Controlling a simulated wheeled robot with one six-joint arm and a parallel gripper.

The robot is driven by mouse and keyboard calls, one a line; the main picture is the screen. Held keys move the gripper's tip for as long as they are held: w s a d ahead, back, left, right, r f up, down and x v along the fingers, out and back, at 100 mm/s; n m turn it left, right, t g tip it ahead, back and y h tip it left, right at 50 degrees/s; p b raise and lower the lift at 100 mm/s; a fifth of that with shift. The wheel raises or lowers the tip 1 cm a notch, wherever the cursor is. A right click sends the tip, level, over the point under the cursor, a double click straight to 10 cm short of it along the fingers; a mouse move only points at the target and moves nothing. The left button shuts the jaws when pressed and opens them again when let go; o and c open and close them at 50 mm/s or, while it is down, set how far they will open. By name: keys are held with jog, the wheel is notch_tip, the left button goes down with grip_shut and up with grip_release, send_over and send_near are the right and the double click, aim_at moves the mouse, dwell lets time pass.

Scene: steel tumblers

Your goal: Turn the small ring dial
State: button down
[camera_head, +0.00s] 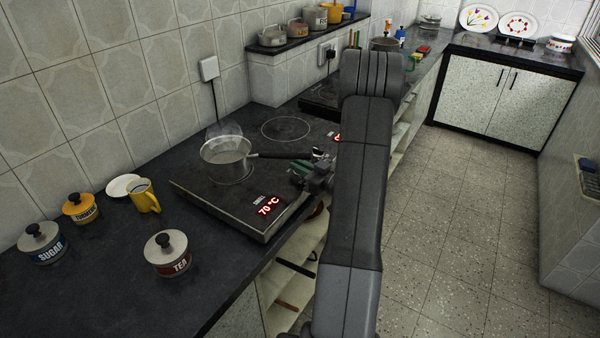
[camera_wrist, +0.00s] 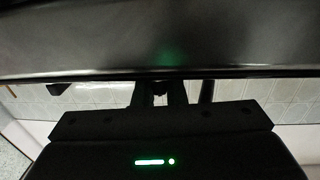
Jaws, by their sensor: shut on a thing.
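A black cooktop (camera_head: 205,187) lies on the dark counter, with a red 70 °C readout (camera_head: 269,206) on its front edge. My gripper (camera_head: 308,176) is at this front edge, right of the readout. It is shut on what appears to be the small ring dial, which the jaws and arm hide in the head view. In the wrist view my gripper (camera_wrist: 160,92) points at the dark front of the cooktop (camera_wrist: 160,45), very close, and the dial cannot be made out. A second red readout (camera_head: 337,137) is partly hidden behind my arm.
A steaming pot (camera_head: 226,155) stands on the cooktop, its handle (camera_head: 285,154) reaching close above my gripper. A yellow mug (camera_head: 146,196), a tea canister (camera_head: 168,252) and a sugar canister (camera_head: 42,243) stand to the left. Open shelves (camera_head: 290,268) are below. The floor at right is clear.

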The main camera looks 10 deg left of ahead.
jog(key=m+t+h+b, duration=0.1)
jog(key=b, duration=0.1)
jog(key=m+t+h+b, duration=0.1)
jog(key=t, duration=0.1)
jog(key=m+t+h+b, duration=0.1)
jog(key=m+t+b, duration=0.1)
jog(key=shift+a+f+h+b, duration=0.15)
jog(key=shift+f+h+b, duration=0.15)
jog(key=shift+b, duration=0.05)
jog(key=m+t+h+b, duration=0.1)
jog(key=h+b, duration=0.1)
jog(key=m+t+h+b, duration=0.2)
jog(key=shift+r+m, duration=0.2)
jog(key=shift+m, duration=0.1)
jog(key=shift+r+t+h+b, duration=0.15)
jog(key=shift+t+h+b, duration=0.3)
jog(key=shift+h, duration=0.15)
jog(key=c, duration=1.5)
grip_release()
jog(key=b+v, duration=0.1)
jog(key=v, duration=1.3)
jog(key=shift+w+r, duration=0.1)
